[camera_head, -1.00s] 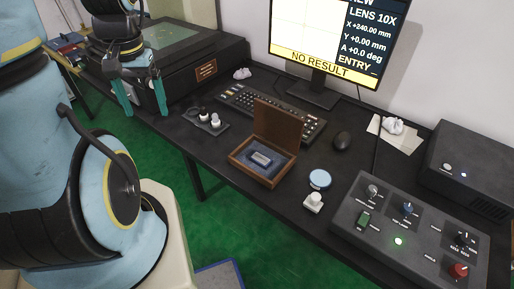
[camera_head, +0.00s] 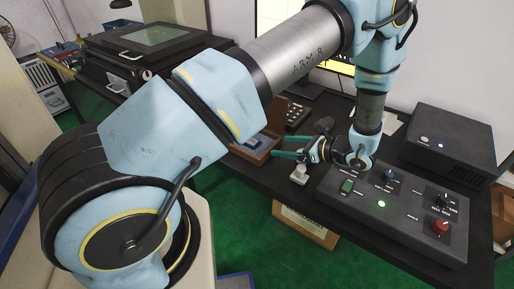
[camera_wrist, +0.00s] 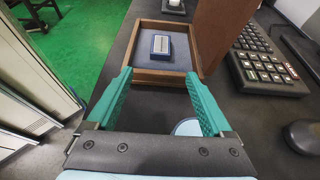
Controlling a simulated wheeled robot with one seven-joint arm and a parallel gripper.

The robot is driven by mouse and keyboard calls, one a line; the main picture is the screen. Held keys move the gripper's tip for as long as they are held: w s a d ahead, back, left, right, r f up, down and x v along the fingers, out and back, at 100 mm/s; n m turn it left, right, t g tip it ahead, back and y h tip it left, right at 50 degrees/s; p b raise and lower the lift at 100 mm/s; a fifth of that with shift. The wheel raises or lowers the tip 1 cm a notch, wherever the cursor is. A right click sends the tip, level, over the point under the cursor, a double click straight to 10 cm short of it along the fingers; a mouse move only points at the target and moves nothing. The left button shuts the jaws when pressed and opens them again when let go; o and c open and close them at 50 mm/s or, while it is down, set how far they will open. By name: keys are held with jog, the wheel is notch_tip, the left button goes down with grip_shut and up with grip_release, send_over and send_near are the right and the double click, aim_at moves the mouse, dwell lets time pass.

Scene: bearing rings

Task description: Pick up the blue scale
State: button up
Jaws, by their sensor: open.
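The blue scale (camera_wrist: 161,46) is a small blue block with a silvery face. It lies on the dark lining of an open wooden box (camera_wrist: 152,77), inside the box walls. In the head view the box (camera_head: 262,158) is partly covered by my arm and gripper. My gripper (camera_wrist: 157,76) has two teal fingers, spread wide with nothing between the tips. The fingertips are at the near wall of the box, and the scale is farther ahead, between their lines. In the head view my gripper (camera_head: 273,146) points left, level with the box's right side.
The open lid (camera_wrist: 222,30) rises on the right of the box. A pale blue disc (camera_wrist: 187,128) lies under my gripper. A control panel (camera_head: 400,205) and a white knob-like piece (camera_head: 299,174) are nearby.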

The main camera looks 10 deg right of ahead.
aim_at(257, 143)
jog(key=p+x, duration=0.3)
jog(key=x, duration=0.6)
jog(key=shift+w, duration=0.2)
jog(key=shift+w+a+f, duration=0.25)
jog(key=shift+w+a, duration=0.1)
jog(key=shift+w, duration=0.05)
jog(key=shift+c, duration=0.3)
grip_shut()
